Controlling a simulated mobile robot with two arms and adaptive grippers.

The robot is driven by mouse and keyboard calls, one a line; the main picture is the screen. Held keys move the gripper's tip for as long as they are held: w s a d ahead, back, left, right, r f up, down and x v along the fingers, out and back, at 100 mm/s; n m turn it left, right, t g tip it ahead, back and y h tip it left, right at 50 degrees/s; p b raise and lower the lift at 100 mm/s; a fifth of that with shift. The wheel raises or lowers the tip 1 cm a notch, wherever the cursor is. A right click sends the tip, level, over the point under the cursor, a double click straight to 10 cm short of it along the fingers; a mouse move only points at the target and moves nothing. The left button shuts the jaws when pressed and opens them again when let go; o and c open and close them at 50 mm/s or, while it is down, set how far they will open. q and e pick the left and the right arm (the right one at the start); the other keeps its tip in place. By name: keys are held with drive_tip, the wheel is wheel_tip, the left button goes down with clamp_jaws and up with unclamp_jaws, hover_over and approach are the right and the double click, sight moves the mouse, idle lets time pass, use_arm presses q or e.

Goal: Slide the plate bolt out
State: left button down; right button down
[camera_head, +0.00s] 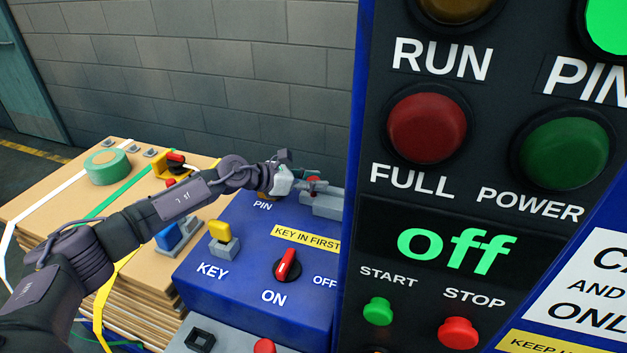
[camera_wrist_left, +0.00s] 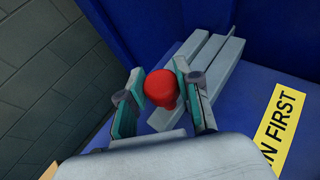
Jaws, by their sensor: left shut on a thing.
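The plate bolt (camera_head: 325,205) is a grey metal piece at the back right of the blue control box, next to the tall black panel. Its grey rails also show in the left wrist view (camera_wrist_left: 217,65). A red knob (camera_wrist_left: 161,90) stands on it. My left gripper (camera_head: 305,183) reaches over the box from the left and is shut on the red knob. In the left wrist view its fingers (camera_wrist_left: 159,80) stand on either side of the knob. In the head view the gripper hides part of the bolt and knob. My right gripper is not in view.
The blue box (camera_head: 215,265) carries a yellow key (camera_head: 220,231) and a red rotary switch (camera_head: 287,265). The tall panel (camera_head: 362,240) reads "off" and blocks the right. A stack of boards (camera_head: 50,205) with green tape (camera_head: 107,167) stands at left.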

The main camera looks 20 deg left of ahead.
use_arm(q)
drive_tip(key=shift+a+f, duration=0.1)
drive_tip(key=shift+a, duration=0.1)
drive_tip(key=a+b, duration=0.1)
drive_tip(key=b, duration=0.1)
drive_tip(key=a+b, duration=0.2)
drive_tip(key=shift+w+a+f, duration=0.15)
drive_tip(key=shift+a, duration=0.15)
drive_tip(key=shift+a+r, duration=0.25)
drive_tip(key=shift+a, duration=0.25)
drive_tip(key=c, duration=0.8)
unclamp_jaws()
drive_tip(key=shift+a, duration=0.1)
drive_tip(key=shift+o, duration=0.2)
drive_tip(key=v, duration=1.2)
